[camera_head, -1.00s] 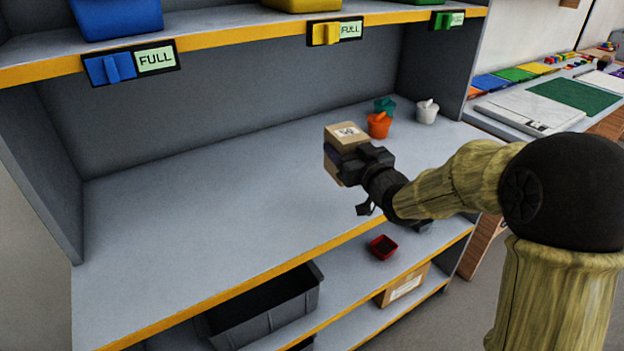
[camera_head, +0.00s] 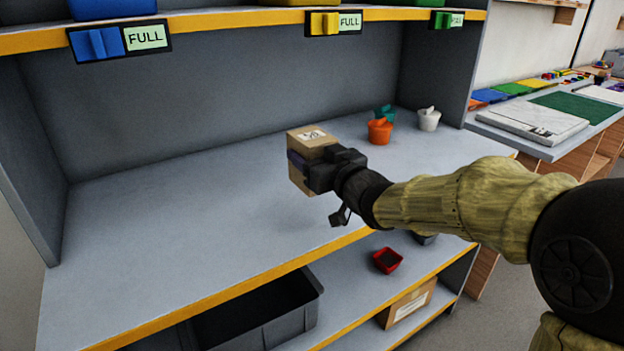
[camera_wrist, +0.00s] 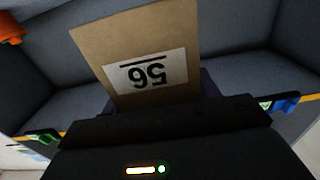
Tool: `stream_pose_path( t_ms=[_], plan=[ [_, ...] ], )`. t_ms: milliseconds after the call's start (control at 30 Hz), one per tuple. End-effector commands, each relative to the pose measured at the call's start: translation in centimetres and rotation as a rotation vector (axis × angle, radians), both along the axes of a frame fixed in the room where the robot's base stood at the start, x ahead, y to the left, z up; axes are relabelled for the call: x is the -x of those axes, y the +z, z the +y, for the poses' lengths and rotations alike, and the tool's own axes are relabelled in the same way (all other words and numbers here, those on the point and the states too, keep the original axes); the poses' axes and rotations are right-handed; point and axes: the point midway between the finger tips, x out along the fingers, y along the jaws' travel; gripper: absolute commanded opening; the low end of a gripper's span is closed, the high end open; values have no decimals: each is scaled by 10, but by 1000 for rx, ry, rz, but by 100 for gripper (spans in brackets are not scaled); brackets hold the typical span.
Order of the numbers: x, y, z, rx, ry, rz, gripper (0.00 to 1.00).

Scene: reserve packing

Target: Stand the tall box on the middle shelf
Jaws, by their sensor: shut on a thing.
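The tall box (camera_head: 313,138) is brown cardboard with a white label on its top. My gripper (camera_head: 310,168) is shut on it and holds it roughly upright over the middle shelf (camera_head: 190,220). Whether its bottom touches the shelf I cannot tell. In the wrist view the box (camera_wrist: 125,45) fills the upper middle, with a white label reading 56 upside down. My gripper (camera_wrist: 160,110) covers the lower part of the box there.
Orange (camera_head: 379,132), teal (camera_head: 384,113) and white (camera_head: 429,120) small pots stand at the shelf's back right. The shelf's left and middle are bare. Below are a grey bin (camera_head: 270,325), a red tray (camera_head: 387,260) and a cardboard box (camera_head: 408,304). The upper shelf (camera_head: 230,25) overhangs.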

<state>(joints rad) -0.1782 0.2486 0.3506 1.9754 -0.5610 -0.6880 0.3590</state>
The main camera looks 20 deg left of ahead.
Motion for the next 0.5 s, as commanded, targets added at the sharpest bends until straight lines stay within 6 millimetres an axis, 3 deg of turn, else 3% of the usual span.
stream_pose_path(
  t_ms=[100,200,500],
  plan=[
    [0,-25,0,0,1,4,33],
    [0,-36,0,-1,0,2,33],
    [0,-37,0,-2,0,-1,33]
  ],
)
